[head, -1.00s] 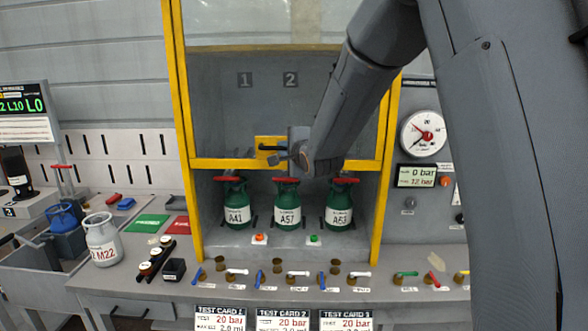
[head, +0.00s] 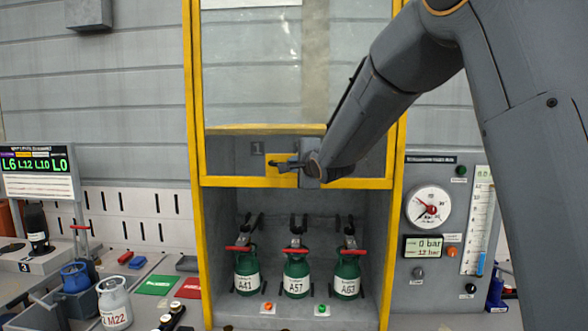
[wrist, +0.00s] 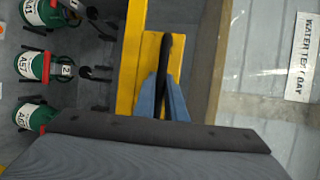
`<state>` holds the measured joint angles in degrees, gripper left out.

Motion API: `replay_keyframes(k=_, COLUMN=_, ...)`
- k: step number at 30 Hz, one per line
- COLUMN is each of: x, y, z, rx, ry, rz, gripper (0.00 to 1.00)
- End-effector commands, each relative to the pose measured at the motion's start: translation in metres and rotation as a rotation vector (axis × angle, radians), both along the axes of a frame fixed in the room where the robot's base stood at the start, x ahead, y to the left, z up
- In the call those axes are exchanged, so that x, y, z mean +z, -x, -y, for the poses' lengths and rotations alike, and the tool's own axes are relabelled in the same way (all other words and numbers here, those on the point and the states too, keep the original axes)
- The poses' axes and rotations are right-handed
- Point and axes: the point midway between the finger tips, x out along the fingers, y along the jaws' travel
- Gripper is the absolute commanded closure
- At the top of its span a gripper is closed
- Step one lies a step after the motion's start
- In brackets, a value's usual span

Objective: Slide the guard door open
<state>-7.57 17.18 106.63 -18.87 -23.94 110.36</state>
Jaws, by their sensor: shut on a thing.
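The guard door (head: 230,182) is a clear panel with a yellow bottom rail, in a yellow upright frame. It is partly raised, with an open gap below its rail. A dark bar handle (wrist: 165,48) stands on a yellow plate (wrist: 147,72) at the door's lower middle. My gripper (wrist: 164,100) is shut on this handle, its blue-grey fingers on both sides of the bar. In the head view my gripper (head: 288,165) is at the plate, and my arm covers the door's right part.
Green cylinders A41 (head: 246,272), A57 (head: 296,274) and A63 (head: 347,276) stand in the bay below the door. A gauge panel (head: 430,207) is at the right. A grey cylinder M22 (head: 114,303) and a blue one (head: 75,277) are at the left.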

Motion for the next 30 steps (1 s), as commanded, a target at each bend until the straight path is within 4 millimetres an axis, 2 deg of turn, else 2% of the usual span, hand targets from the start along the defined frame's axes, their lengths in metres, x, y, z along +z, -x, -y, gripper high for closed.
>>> replay_keyframes(k=7, x=0.000, y=0.000, z=0.000, rx=0.000, ry=0.000, rz=0.001, gripper=1.00)
replay_keyframes(k=8, x=0.000, y=0.000, z=0.000, rx=0.000, ry=0.000, rz=0.001, gripper=0.86)
replay_keyframes(k=11, x=0.000, y=0.000, z=0.000, rx=0.000, ry=0.000, rz=0.001, gripper=0.71)
replay_keyframes(k=22, x=0.000, y=0.003, z=0.001, rx=0.000, ry=0.000, rz=0.001, gripper=0.71)
replay_keyframes(k=30, x=0.006, y=0.034, z=0.010, rx=-0.001, ry=-0.001, rz=0.003, gripper=0.71)
